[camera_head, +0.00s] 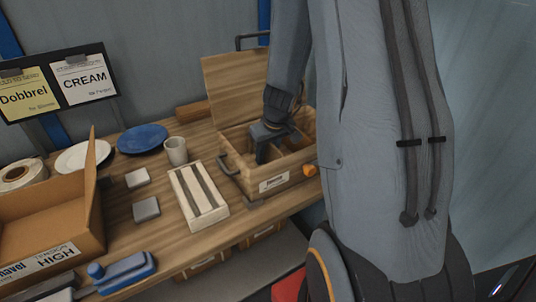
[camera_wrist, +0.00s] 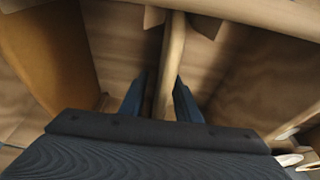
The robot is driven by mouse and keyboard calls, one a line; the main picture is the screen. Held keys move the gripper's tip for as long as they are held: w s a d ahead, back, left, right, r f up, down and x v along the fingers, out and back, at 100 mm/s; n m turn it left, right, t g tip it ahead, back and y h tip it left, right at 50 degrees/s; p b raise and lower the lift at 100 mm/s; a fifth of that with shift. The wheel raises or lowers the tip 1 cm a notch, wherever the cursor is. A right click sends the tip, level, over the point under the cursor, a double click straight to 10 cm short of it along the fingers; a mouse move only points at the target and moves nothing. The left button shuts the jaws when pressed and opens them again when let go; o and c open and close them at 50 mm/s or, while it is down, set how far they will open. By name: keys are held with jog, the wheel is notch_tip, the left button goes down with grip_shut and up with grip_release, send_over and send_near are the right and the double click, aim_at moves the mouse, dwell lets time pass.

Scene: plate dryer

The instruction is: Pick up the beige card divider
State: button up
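The beige card divider (camera_wrist: 172,55) stands on edge inside the open wooden box (camera_wrist: 255,12), seen nearly edge-on in the wrist view. My gripper (camera_wrist: 161,92) has one dark blue finger on each side of it. The fingers are very close to its faces; whether both touch it is not clear. In the head view my gripper (camera_head: 272,152) reaches down into the wooden box (camera_head: 283,178). There the arm and gripper hide much of the box's inside.
The box has a raised lid (camera_head: 232,85), a black side handle (camera_head: 228,165) and an orange knob (camera_head: 310,170). To its left are a slotted tray (camera_head: 180,195), a cup (camera_head: 176,151), a blue plate (camera_head: 142,138) and a cardboard box (camera_head: 60,215).

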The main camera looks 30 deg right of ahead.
grip_shut()
jog(key=shift+r, duration=0.1)
notch_tip(320, 180, up, 18)
jog(key=b, duration=0.1)
dwell(0.8)
jog(key=shift+s, duration=0.1)
